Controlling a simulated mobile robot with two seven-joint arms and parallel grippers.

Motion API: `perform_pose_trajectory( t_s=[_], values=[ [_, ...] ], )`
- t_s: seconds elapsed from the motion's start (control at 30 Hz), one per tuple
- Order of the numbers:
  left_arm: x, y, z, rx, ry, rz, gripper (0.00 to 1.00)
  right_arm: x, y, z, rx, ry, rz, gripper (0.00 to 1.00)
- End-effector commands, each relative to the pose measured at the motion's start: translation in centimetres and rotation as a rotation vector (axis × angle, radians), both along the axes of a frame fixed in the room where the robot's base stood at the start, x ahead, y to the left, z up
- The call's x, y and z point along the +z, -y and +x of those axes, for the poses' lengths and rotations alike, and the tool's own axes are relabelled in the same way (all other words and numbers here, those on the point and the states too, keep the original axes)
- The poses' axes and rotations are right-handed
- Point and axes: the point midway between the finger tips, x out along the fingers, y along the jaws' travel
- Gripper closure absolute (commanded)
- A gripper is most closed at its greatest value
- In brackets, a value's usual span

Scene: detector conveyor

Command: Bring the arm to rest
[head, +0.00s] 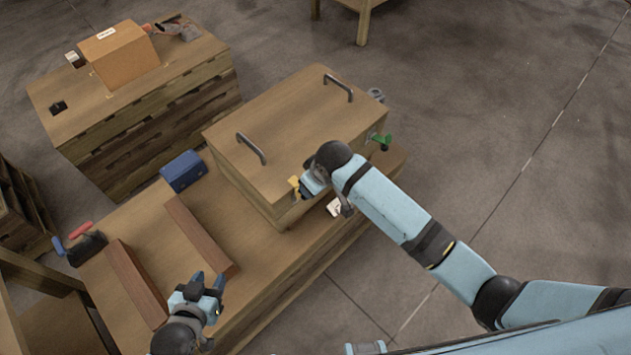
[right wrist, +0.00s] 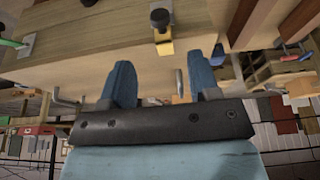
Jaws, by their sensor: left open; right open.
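My right arm (head: 390,210) reaches in from the right in the head view, its dark wrist beside the front corner of a wooden box (head: 295,120). Its fingers are mostly hidden there. In the right wrist view my right gripper (right wrist: 163,65) is open, its two blue fingers apart with nothing held between them, close to a wooden face. A yellow clasp (right wrist: 163,38) is just beyond the fingers; it also shows in the head view (head: 295,186). My left gripper (head: 205,284) is open and empty over the bench's near end, beside the wooden rails.
The bench (head: 280,262) carries two brown rails (head: 137,285), a blue case (head: 183,171) and a dark holder with red and blue handles (head: 85,245). A green clasp (head: 381,140) sticks out of the box's side. A cardboard box (head: 120,52) stands on another bench. Floor at right is clear.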

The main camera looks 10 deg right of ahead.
Motion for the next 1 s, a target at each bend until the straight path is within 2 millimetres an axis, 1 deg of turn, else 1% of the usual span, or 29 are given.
perform_pose_trajectory(
  t_s=[0.4,0.47,0.53,0.67,0.77,0.87,1.0],
  values=[
    [0.0,0.0,0.0,0.0,-0.001,0.0,0.58,-0.1,0.0,0.0,-0.001,0.001,0.001,0.44],
    [0.0,0.0,0.0,0.0,-0.001,0.0,0.58,-0.3,0.0,-0.3,-0.003,0.002,0.008,0.44],
    [0.0,0.0,0.0,0.0,-0.001,0.0,0.58,-0.9,0.1,-1.0,-0.014,0.016,0.032,0.44],
    [0.0,0.0,0.0,0.0,-0.001,0.0,0.58,-2.5,0.6,-3.8,-0.061,0.077,0.122,0.44],
    [0.0,0.0,0.0,0.0,0.0,0.0,0.58,-3.7,1.8,-6.7,-0.122,0.155,0.2,0.44],
    [0.0,0.0,0.0,0.0,0.0,0.0,0.58,-4.3,3.7,-9.6,-0.187,0.244,0.258,0.44],
    [0.0,0.0,0.0,0.0,0.0,0.0,0.58,-4.4,7.2,-13.9,-0.27,0.376,0.299,0.44]
  ],
)
